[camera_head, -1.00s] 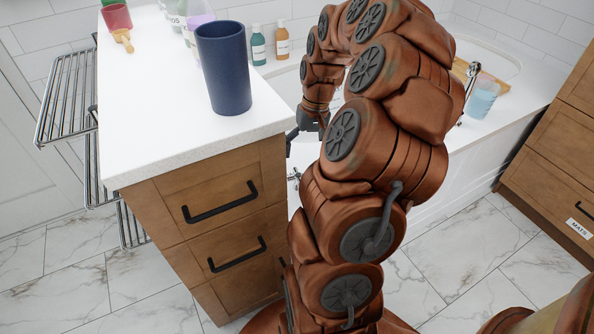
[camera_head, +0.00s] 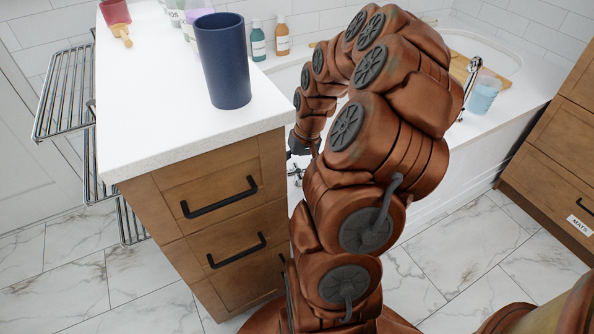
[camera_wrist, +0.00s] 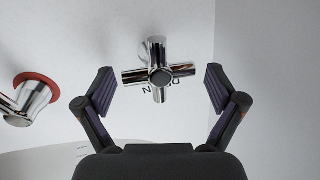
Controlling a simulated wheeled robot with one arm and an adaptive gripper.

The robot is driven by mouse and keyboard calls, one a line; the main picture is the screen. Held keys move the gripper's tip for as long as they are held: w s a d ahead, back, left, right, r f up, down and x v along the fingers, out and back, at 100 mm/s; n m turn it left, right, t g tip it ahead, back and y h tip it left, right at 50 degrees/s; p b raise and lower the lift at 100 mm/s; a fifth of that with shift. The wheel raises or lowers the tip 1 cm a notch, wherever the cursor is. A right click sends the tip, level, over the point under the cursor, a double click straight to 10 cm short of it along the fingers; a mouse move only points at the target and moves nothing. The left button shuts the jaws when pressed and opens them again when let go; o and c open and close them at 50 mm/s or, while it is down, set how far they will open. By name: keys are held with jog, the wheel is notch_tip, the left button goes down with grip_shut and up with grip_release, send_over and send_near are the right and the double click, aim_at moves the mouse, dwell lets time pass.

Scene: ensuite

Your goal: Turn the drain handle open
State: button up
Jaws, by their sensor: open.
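The drain handle (camera_wrist: 160,76) is a chrome cross-shaped knob on a pale wall, seen in the wrist view. Dark lettering shows just below it, partly hidden by its arms. My gripper (camera_wrist: 160,88) is open, with one dark finger to the left of the handle and one to the right. The fingers appear apart from the handle. In the head view my gripper (camera_head: 300,147) is low behind the counter's right edge, mostly hidden, and a bit of chrome (camera_head: 296,172) shows just below it.
A chrome fitting with a red ring (camera_wrist: 30,98) sits at the left in the wrist view. The counter (camera_head: 180,140) with drawers stands left of my arm, holding a dark blue cup (camera_head: 223,62). The bathtub (camera_head: 520,75) lies behind, with a cup (camera_head: 483,95) on its rim.

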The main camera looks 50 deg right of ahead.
jog(key=shift+f, duration=0.1)
jog(key=c, duration=1.1)
jog(key=shift+a+n+g+p, duration=0.1)
jog(key=shift+n+g+p, duration=0.2)
jog(key=shift+n, duration=0.8)
jog(key=shift+c, duration=0.2)
jog(key=o, duration=1.1)
jog(key=shift+o, duration=0.2)
notch_tip(320, 180, up, 12)
jog(key=d, duration=0.2)
jog(key=shift+s, duration=0.35)
jog(key=shift+f, duration=0.1)
